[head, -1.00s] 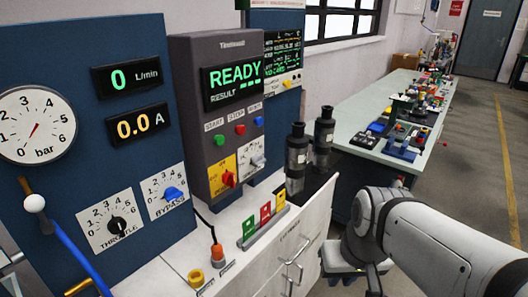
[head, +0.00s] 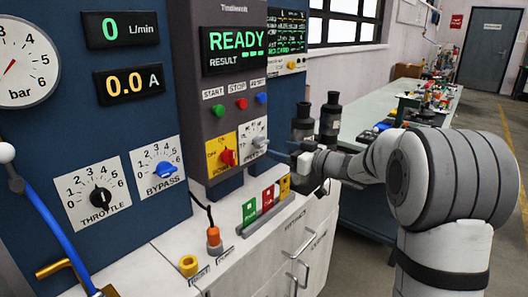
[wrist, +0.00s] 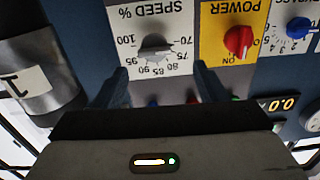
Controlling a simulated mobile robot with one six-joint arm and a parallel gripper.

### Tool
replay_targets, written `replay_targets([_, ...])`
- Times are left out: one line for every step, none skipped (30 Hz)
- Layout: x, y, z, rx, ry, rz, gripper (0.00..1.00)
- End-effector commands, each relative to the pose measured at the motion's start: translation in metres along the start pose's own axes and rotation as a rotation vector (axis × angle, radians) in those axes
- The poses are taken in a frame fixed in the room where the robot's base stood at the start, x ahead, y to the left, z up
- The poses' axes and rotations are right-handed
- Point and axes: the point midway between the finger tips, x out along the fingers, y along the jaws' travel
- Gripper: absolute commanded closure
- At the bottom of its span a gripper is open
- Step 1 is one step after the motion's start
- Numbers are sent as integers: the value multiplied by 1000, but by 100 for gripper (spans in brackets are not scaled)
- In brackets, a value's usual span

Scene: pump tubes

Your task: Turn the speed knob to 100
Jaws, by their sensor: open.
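The speed knob (wrist: 155,47) is grey and sits on a white dial plate marked SPEED %, with numbers from 70 to 100; the wrist view shows it upside down. The pointer's exact reading is too blurred to tell. In the head view the speed knob (head: 259,142) is small, on the grey test cabinet right of the red power knob (head: 228,157). My gripper (wrist: 160,72) is open and empty, its two fingers apart below the knob in the wrist view, not closed around it. In the head view the arm's end is right of the cabinet.
Two dark cylinders (head: 330,117) stand right of the cabinet, close to my arm. Green, red and yellow cards (head: 268,197) stand in a holder on the white counter. An orange-topped plug (head: 214,238) is nearby. The throttle (head: 100,199) and bypass (head: 165,170) knobs are left.

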Motion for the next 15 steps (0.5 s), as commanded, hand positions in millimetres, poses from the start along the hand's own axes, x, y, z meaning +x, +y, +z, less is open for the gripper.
replay_targets([2,5,1,-13,15,10,35])
replay_targets([4,7,1,-19,21,14,35])
replay_targets([6,8,0,-23,25,16,35])
replay_targets([9,8,-1,-25,27,17,35])
replay_targets([12,8,-2,-26,27,17,35])
replay_targets([18,8,-2,-25,26,17,35])
replay_targets([22,8,-2,-25,26,17,35])
replay_targets([28,8,-2,-25,25,15,35])
replay_targets([34,7,-2,-25,25,14,35])
replay_targets([39,8,-3,-25,25,16,35])
replay_targets([44,8,-3,-25,25,16,35])
replay_targets([51,8,-3,-24,25,15,35])
replay_targets([56,8,-3,-24,25,15,35])
replay_targets([60,8,-3,-24,24,16,35])
replay_targets([64,8,-3,-25,24,16,35])
